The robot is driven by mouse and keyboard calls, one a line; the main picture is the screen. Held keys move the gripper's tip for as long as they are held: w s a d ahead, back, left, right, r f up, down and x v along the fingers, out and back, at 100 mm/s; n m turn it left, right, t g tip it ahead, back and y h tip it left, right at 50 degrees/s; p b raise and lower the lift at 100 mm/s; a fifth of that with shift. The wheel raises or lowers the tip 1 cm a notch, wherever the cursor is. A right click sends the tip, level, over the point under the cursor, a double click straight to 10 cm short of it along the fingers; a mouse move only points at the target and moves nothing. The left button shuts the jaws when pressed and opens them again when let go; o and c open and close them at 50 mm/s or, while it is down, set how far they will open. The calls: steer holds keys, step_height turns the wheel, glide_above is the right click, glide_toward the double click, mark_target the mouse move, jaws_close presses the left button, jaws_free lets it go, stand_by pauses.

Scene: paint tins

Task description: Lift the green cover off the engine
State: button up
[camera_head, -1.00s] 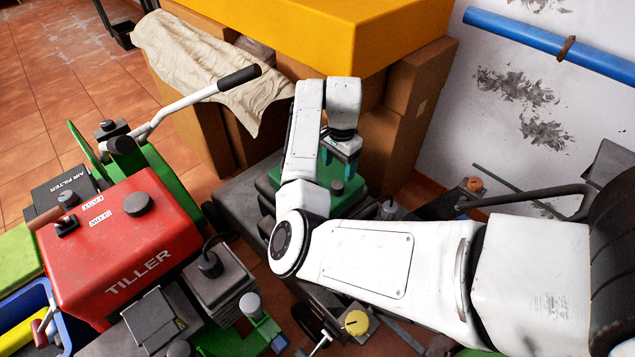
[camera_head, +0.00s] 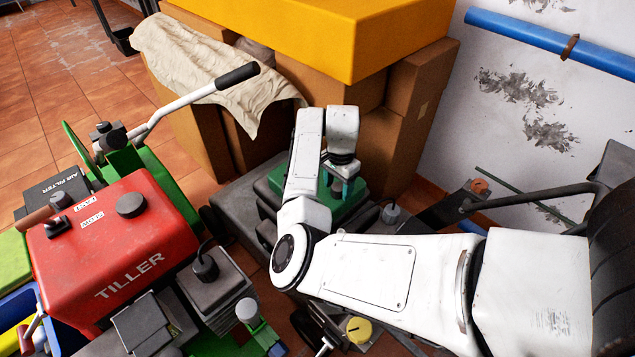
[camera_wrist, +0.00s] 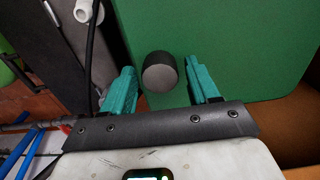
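The green cover (camera_head: 272,187) sits on the engine behind my arm, partly hidden by it in the head view. In the wrist view the green cover (camera_wrist: 240,50) fills the upper right, with a dark round knob (camera_wrist: 160,72) on it. My gripper (camera_head: 338,184) is right over the cover in the head view, fingers pointing down. In the wrist view my gripper (camera_wrist: 163,82) is open, its two teal fingers on either side of the knob with a gap at each side. I cannot tell how far down the fingertips reach beside the knob.
A red tiller body (camera_head: 110,240) stands at the left, with a handlebar (camera_head: 190,100) rising behind it. Cardboard boxes (camera_head: 205,125) under a yellow block (camera_head: 300,35) stand close behind the engine. A black cable (camera_wrist: 91,50) runs beside the cover.

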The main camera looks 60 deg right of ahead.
jaws_close()
stand_by(0.3)
steer(key=shift+r, duration=0.2)
